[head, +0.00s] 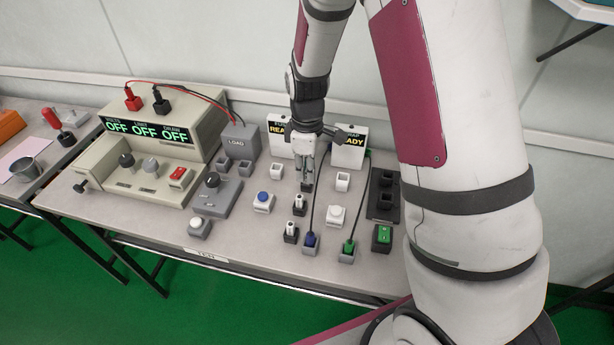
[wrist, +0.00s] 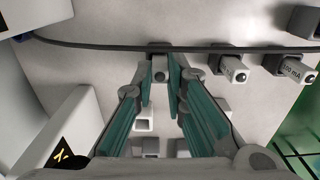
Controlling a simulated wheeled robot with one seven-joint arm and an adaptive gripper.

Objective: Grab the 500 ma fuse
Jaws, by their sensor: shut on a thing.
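My gripper (head: 308,172) reaches down over the bench. Its fingers are shut on a small white fuse (wrist: 160,75) at the far end of a row; the wrist view shows the fuse between the teal finger pads (wrist: 161,70). Its label cannot be read. It is at a dark holder (head: 307,187), and I cannot tell whether it is still seated. Two more white fuses stand in dark holders nearer the front: a middle one (head: 298,201), also in the wrist view (wrist: 231,67), and a front one (head: 291,228), whose partly legible mA label shows in the wrist view (wrist: 292,68).
A black cable (wrist: 110,46) runs close beside the fuse row to a blue plug (head: 310,240). A green plug (head: 348,246), white buttons and empty grey sockets stand around. A beige meter box (head: 160,130) reads OFF at left.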

